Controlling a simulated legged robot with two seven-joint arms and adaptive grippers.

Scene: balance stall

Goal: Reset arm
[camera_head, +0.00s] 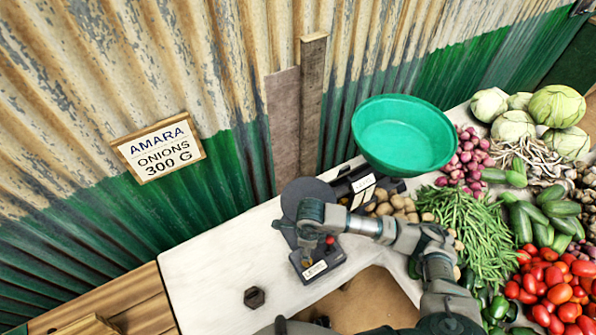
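My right arm comes in from the bottom right and bends left over the balance. Its gripper (308,236) is over the left side of the balance, close to a dark round plate (298,197). The fingers are small and dark against the balance, so I cannot tell whether they are open or touching it. The balance's dark base (325,263) carries a pale label and a small red part (330,240). A green bowl (405,133) sits at the balance's right end and looks empty. My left gripper is not in view.
A dark hexagonal weight (254,297) lies on the white tabletop (212,275), with bare space around it. Potatoes, onions (467,160), beans (470,230), tomatoes (555,290) and cabbages (557,106) crowd the right. A sign (158,147) reading "AMARA ONIONS 300 G" hangs on the corrugated wall.

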